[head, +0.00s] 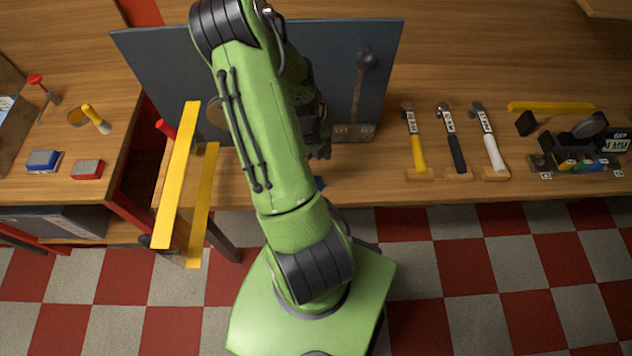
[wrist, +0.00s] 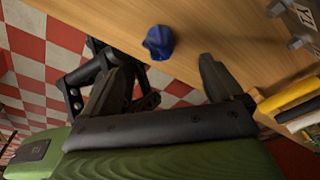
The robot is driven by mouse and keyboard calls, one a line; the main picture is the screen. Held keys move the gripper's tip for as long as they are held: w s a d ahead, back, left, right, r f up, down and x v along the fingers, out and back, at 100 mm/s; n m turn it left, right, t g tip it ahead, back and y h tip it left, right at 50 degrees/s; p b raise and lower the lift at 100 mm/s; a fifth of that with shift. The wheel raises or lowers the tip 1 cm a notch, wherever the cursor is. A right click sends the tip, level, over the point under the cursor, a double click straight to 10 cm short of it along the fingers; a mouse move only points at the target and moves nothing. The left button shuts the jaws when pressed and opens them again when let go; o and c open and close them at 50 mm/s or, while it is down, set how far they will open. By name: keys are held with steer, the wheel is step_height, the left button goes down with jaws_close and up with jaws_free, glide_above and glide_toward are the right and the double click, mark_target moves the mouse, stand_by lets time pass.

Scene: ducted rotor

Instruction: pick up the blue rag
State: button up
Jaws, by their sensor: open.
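The blue rag (wrist: 158,42) is a small crumpled bundle on the wooden bench near its front edge in the wrist view. In the head view my arm hides most of the gripper.
Several hammers (head: 450,135) lie right of my arm. A dark panel (head: 150,70) stands behind it. Yellow bars (head: 180,175) stick out at the left. The checkered floor (head: 480,260) is clear at right.

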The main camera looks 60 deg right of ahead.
mark_target(316, 177)
steer(key=f, duration=0.5)
steer(key=s+f, duration=0.1)
steer(key=f, duration=0.2)
steer(key=shift+a, duration=0.15)
steer(key=shift+s+r, duration=0.1)
steer(key=c, duration=1.1)
step_height(316, 177, up, 10)
steer(key=shift+p, duration=0.35)
